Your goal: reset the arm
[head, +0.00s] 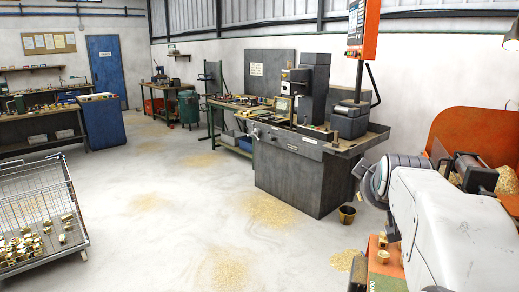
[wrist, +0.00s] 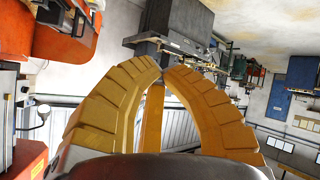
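My gripper (wrist: 162,72) shows in the wrist view with ridged yellow-orange fingers. The two outer fingers curve inward and their tips come together; another finger shows behind, between them. No object shows between the fingertips. In the head view my white arm (head: 440,225) extends from the lower right, with a round grey joint at its left end. The fingers cannot be made out in the head view. The wrist view is strongly tilted, with the room's machines at the top.
A grey drilling machine (head: 290,175) stands right of centre, with a dark bucket (head: 347,214) at its foot. An orange-walled bench (head: 470,135) is close beside my arm. A wire cart (head: 40,210) holds brass pieces at left. The middle floor is open, with scattered chips (head: 225,268).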

